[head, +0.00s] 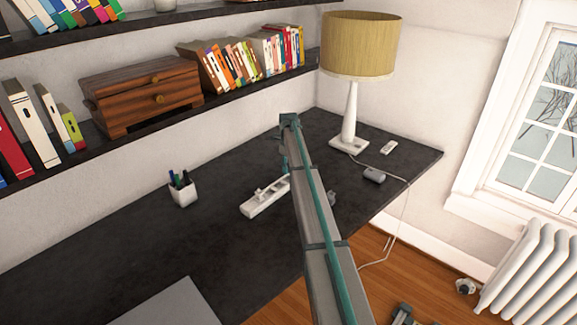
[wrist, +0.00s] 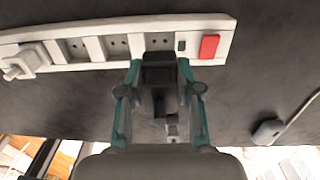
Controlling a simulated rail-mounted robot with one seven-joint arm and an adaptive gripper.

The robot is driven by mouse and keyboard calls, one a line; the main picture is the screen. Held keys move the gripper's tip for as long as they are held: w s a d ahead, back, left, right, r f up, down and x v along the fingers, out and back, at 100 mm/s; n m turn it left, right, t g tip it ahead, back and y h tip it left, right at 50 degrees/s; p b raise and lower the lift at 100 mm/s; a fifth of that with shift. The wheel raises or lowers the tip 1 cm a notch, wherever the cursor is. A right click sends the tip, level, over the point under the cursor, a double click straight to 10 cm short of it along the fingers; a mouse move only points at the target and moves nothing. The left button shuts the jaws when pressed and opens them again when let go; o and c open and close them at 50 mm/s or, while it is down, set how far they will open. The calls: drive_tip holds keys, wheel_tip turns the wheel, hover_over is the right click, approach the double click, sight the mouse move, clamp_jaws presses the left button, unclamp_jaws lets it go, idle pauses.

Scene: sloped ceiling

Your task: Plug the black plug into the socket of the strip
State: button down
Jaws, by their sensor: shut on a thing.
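The white power strip (wrist: 130,56) runs across the top of the wrist view, with a row of sockets and a red switch (wrist: 208,47) at its right end. A white plug (wrist: 22,62) sits at its left end. My gripper (wrist: 161,76) is shut on the black plug (wrist: 160,78), which overlaps the strip's lower edge, left of the switch. I cannot tell whether it touches the strip or is in a socket. In the head view the strip (head: 262,201) lies on the dark desk, partly behind my arm, and the black plug is hidden.
A lamp (head: 350,110) stands at the desk's back right, near a small white remote-like object (head: 389,147). A grey box (head: 374,175) with a cable lies near the right edge. A pen cup (head: 182,190) stands left of the strip. A shelf (head: 220,92) overhangs the desk's back.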

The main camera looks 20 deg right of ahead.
drive_tip(key=shift+f+b, duration=0.4)
drive_tip(key=shift+f, duration=0.85)
drive_tip(key=shift+f+b, duration=0.4)
drive_tip(key=shift+f, duration=0.7)
idle(0.7)
drive_tip(key=c, duration=0.7)
unclamp_jaws()
wheel_tip(320, 180, up, 12)
idle(0.4)
